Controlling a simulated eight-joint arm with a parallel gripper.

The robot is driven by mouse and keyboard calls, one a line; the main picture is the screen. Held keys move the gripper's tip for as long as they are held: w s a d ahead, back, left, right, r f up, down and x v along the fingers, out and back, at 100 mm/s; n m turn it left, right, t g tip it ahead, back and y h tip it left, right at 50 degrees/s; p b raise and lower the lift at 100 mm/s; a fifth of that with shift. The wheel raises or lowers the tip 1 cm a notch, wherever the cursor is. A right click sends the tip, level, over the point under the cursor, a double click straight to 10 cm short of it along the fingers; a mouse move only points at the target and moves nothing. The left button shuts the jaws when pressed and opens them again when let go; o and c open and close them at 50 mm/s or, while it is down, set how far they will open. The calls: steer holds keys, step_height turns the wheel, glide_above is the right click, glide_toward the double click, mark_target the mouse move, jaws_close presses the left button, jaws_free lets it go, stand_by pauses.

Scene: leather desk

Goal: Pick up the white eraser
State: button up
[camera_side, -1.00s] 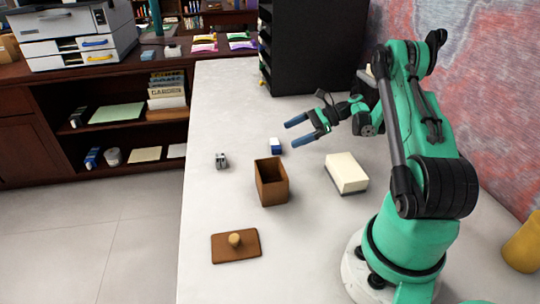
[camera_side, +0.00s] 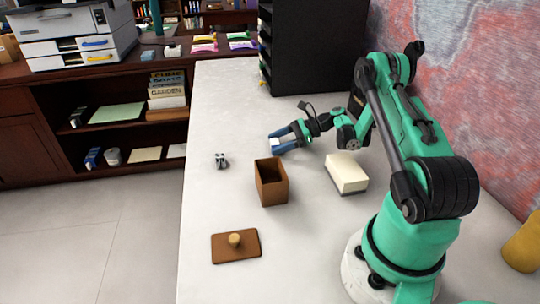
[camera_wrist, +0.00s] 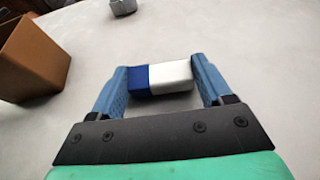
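The white eraser with a blue sleeve lies on the pale desktop. In the wrist view its white end (camera_wrist: 172,76) points right and its blue part points left. My gripper (camera_wrist: 160,82) is open, with one blue finger at each end of the eraser. A small gap shows between the right finger and the white end; the blue end is close to or touching the left finger. In the side view my gripper (camera_side: 281,142) is low over the desk, and its fingers hide most of the eraser.
An open brown box (camera_side: 271,186) stands near my gripper, also in the wrist view (camera_wrist: 30,65). A brown lid with a knob (camera_side: 236,246), a grey sharpener (camera_side: 221,160) and a white block with a grey base (camera_side: 346,174) lie around it. A black shelf unit (camera_side: 312,50) stands behind.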

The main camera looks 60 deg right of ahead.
steer(key=c, duration=0.4)
steer(key=shift+r, duration=0.1)
